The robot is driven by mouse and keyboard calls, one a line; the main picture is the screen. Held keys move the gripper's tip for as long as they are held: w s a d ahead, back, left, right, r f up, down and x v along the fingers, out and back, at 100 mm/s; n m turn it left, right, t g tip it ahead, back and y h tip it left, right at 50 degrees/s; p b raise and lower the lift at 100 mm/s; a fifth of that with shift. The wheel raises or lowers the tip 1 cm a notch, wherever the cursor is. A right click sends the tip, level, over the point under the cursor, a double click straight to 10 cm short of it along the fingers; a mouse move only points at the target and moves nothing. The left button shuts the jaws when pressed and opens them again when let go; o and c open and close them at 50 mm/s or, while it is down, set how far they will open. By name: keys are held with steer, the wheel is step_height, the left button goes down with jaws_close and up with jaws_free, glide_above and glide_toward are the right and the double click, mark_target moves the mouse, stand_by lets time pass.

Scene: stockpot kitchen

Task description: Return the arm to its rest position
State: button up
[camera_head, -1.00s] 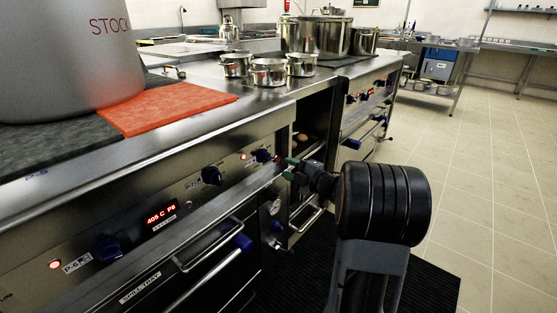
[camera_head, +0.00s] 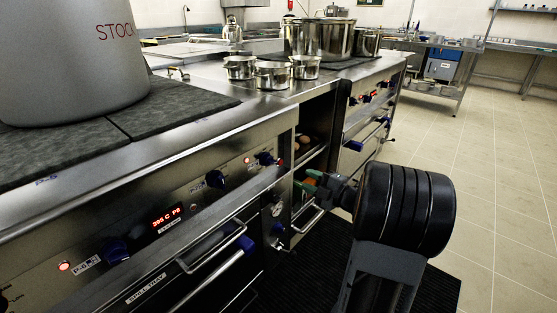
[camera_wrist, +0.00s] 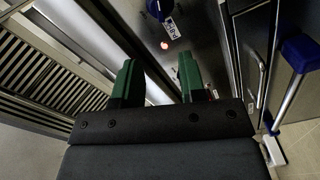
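My gripper (camera_head: 309,183) is out in front of the range, close to its front edge, left of my arm's thick dark wrist section in the head view. In the wrist view its two green fingers (camera_wrist: 158,75) stand apart with nothing between them. Beyond them are a blue knob (camera_wrist: 159,8) and a lit indicator lamp (camera_wrist: 164,45) on the control panel. I cannot tell the exact gap between the fingers and the panel.
A large stockpot (camera_head: 70,65) stands on the dark hot plates (camera_head: 190,103) at left. Small pots (camera_head: 273,75) stand on the counter. Blue-ended handles (camera_head: 247,243) stick out from the range front. Tiled floor (camera_head: 500,190) at right is clear.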

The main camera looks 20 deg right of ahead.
steer(key=w+a+r+m+g+h+p, duration=0.1)
steer(key=a+r+m+g+h+p, duration=0.1)
steer(key=r+m+h+p, duration=0.6)
steer(key=a+r+m+g+h+p, duration=0.1)
steer(key=a+r+m+h+p, duration=0.2)
steer(key=r+p, duration=1.1)
steer(key=s+a+r+m+g+y+p, duration=0.1)
steer(key=s+a+r+m+g+p, duration=0.3)
steer(key=s+a+r+g+p, duration=0.1)
steer(key=s+a+r+m+g+y+p, duration=0.2)
steer(key=s+a+r+p, duration=0.5)
steer(key=s, duration=0.5)
steer(key=a+m+g+p, duration=0.1)
steer(key=a+g+p, duration=0.1)
steer(key=p, duration=0.1)
steer(key=shift+m+g+y, duration=0.3)
steer(key=shift+m+g, duration=0.1)
